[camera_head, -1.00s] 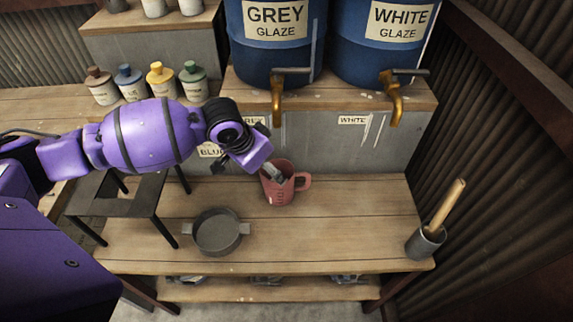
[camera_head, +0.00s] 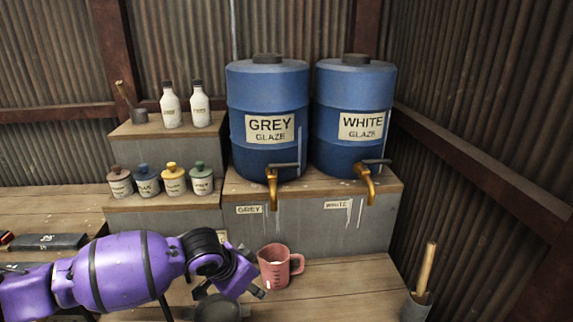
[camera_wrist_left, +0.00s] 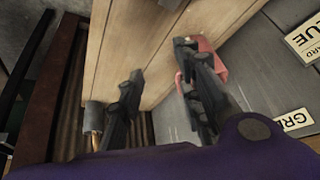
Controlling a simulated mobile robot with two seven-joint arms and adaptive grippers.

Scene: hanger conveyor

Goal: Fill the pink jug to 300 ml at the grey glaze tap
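The pink jug (camera_head: 275,270) stands upright on the bench, handle to the right, with dark measuring marks on its side. It is in front of and below the brass grey glaze tap (camera_head: 272,188) on the blue GREY GLAZE barrel (camera_head: 267,95). I cannot tell whether it holds any liquid, and no stream shows. My left gripper (camera_head: 232,292) is just left of the jug. The left wrist view shows its fingers (camera_wrist_left: 160,95) apart with nothing between them; the jug (camera_wrist_left: 207,52) is partly hidden behind one finger. My right gripper is out of view.
The WHITE GLAZE barrel (camera_head: 354,100) and its tap (camera_head: 368,184) are to the right. A pot with a wooden-handled tool (camera_head: 417,305) stands at the bench's right. A dark pan (camera_head: 215,310) sits partly hidden beneath my gripper. Several bottles (camera_head: 160,181) line the left step.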

